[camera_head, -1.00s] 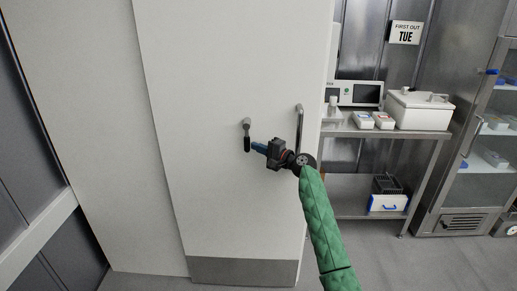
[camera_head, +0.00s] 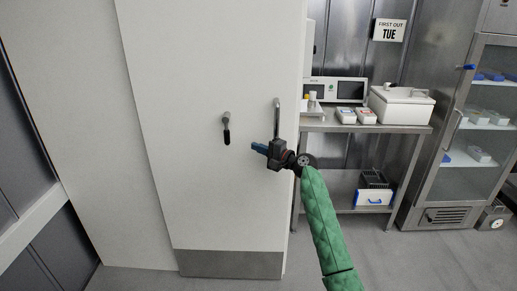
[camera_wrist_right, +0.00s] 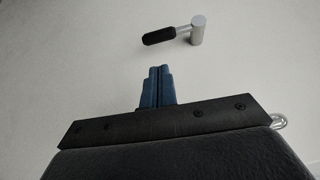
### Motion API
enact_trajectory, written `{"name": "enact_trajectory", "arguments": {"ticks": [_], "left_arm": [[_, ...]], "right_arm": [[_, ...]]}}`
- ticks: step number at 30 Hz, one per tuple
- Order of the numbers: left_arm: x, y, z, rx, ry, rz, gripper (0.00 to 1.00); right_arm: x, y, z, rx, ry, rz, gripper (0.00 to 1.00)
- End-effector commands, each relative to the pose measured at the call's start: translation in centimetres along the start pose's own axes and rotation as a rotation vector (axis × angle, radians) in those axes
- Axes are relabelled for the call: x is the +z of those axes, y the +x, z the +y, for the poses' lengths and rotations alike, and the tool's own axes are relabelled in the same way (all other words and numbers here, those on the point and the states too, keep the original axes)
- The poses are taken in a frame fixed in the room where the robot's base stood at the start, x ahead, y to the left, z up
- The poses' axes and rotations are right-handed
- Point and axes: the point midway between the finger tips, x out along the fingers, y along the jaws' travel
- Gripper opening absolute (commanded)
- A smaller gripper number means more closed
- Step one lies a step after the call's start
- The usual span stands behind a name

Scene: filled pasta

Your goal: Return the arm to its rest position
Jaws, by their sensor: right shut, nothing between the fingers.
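My right gripper (camera_head: 259,148) is at the end of the green-sleeved arm, in front of a white door (camera_head: 200,190). Its blue fingers are closed together and empty, and they also show in the right wrist view (camera_wrist_right: 157,86). A lever handle (camera_head: 227,130) with a black grip is on the door, left of the gripper and apart from it. In the right wrist view the handle (camera_wrist_right: 172,34) lies beyond the fingertips, its grip pointing left. My left gripper is not in view.
A vertical metal pull bar (camera_head: 276,118) is at the door's right edge, close behind the gripper. To the right stand a steel table (camera_head: 385,129) with a white box (camera_head: 402,106) and devices, and a glass-door cabinet (camera_head: 448,170). Grey floor in front looks clear.

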Motion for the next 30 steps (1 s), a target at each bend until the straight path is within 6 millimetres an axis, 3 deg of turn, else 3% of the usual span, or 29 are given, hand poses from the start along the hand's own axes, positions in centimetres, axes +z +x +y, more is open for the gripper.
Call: {"name": "enact_trajectory", "arguments": {"ticks": [8, 12, 17, 27, 30], "left_arm": [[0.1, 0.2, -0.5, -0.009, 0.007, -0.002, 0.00], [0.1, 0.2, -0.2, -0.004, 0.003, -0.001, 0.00], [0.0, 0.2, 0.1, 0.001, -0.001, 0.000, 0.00], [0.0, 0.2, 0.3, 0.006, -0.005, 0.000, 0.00], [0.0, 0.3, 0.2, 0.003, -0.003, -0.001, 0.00]], "right_arm": [[0.2, 0.0, 0.2, 0.008, -0.058, -0.012, 0.00], [0.8, -0.1, 1.6, 0.080, -0.190, -0.052, 0.00], [1.6, -0.7, 1.9, 0.185, -0.391, -0.083, 0.00], [2.5, -4.0, -0.5, 0.429, -0.836, -0.099, 0.00], [2.8, -5.9, -0.1, 0.518, -0.938, -0.094, 0.00]]}}
